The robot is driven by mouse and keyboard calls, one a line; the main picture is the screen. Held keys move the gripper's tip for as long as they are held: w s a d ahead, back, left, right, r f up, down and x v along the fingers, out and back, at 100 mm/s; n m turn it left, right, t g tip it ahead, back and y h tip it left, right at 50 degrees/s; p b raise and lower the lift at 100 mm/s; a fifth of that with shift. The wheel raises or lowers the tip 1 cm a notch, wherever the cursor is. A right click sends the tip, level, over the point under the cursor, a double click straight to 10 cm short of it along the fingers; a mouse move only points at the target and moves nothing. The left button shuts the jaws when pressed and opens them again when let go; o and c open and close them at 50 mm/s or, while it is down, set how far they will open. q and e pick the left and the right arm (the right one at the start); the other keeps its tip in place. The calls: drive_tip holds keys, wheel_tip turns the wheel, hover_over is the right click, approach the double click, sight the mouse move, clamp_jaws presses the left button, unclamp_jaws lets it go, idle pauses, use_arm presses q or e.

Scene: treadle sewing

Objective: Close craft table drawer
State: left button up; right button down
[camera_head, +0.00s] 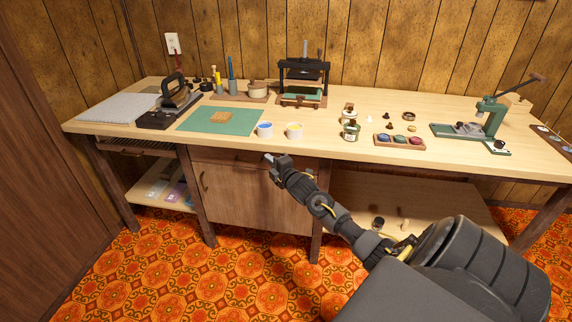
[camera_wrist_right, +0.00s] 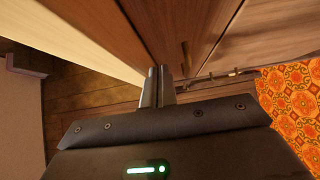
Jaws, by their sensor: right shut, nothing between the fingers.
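The craft table (camera_head: 345,149) has a pale wooden top. A brown drawer front (camera_head: 222,156) sits under its front edge, above a cabinet door (camera_head: 235,195). The drawer front looks about level with the cabinet; a small gap cannot be ruled out. My right gripper (camera_head: 270,158) is shut and empty at the right part of this drawer front. In the right wrist view, the shut fingertips (camera_wrist_right: 158,73) point at the wooden drawer front (camera_wrist_right: 165,25), touching or very close; a handle (camera_wrist_right: 185,54) shows just beyond. My left gripper is not in view.
Near the table's front edge stand a blue-filled cup (camera_head: 264,130), a yellow-filled cup (camera_head: 294,131) and a jar (camera_head: 351,130). Open shelves flank the cabinet; patterned floor (camera_head: 170,262) is clear in front.

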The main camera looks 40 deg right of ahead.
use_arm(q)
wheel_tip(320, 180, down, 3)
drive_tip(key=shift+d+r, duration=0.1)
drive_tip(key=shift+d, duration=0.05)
use_arm(e)
drive_tip(key=s+a, duration=0.2)
drive_tip(key=s, duration=0.8)
drive_tip(key=shift+s+f, duration=0.1)
drive_tip(key=shift+f, duration=0.05)
